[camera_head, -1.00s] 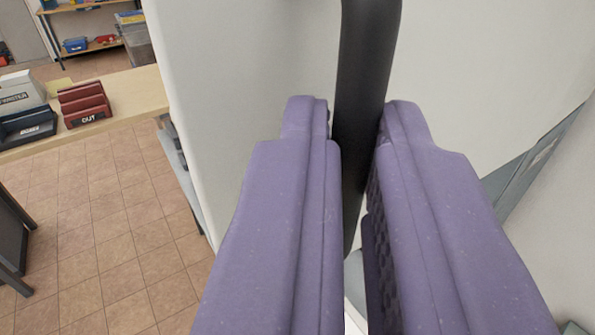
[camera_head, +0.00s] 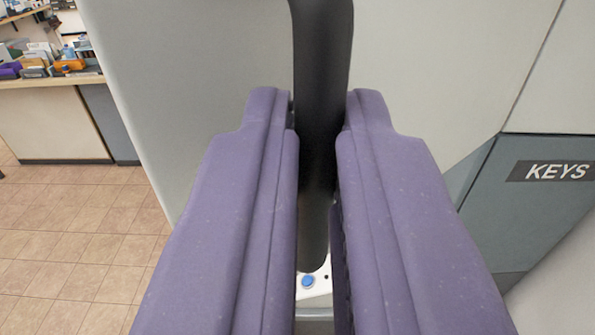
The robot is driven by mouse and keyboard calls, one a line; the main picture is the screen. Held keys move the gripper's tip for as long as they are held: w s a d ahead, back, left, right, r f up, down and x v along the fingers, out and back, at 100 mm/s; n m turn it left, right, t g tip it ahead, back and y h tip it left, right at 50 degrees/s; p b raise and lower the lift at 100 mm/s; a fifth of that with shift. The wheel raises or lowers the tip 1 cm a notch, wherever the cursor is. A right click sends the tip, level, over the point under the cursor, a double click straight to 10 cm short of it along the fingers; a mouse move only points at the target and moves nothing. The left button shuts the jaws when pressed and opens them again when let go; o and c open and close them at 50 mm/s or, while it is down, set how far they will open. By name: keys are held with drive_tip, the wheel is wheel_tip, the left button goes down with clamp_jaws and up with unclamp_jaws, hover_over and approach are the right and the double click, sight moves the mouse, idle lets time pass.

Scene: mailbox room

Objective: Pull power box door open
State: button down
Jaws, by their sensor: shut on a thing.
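A dark vertical bar handle (camera_head: 322,60) runs down the middle of the view. The pale grey power box door (camera_head: 190,70) stands behind it, its left edge slanting down towards the floor. My gripper (camera_head: 319,115) has its two purple fingers on either side of the handle and is shut on it. The fingers hide part of the door's lower area. I cannot tell from this close view how far the door stands open.
A grey cabinet labelled KEYS (camera_head: 530,190) is at the right. A counter (camera_head: 55,125) with a cluttered top stands at the far left. Tiled floor (camera_head: 75,235) is clear at the lower left. A white part with a blue button (camera_head: 308,282) shows below the handle.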

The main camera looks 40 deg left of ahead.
drive_tip(key=shift+w+d+r, duration=0.15)
drive_tip(key=shift+d, duration=0.1)
drive_tip(key=shift+a, duration=0.1)
drive_tip(key=c, duration=1.4)
unclamp_jaws()
drive_tip(key=shift+w, duration=0.15)
drive_tip(key=shift+o, duration=1.2)
drive_tip(key=shift+w+f, duration=0.3)
drive_tip(key=shift+w, duration=0.2)
drive_tip(key=v, duration=0.8)
drive_tip(key=shift+s+r, duration=0.1)
drive_tip(key=shift+s, duration=0.05)
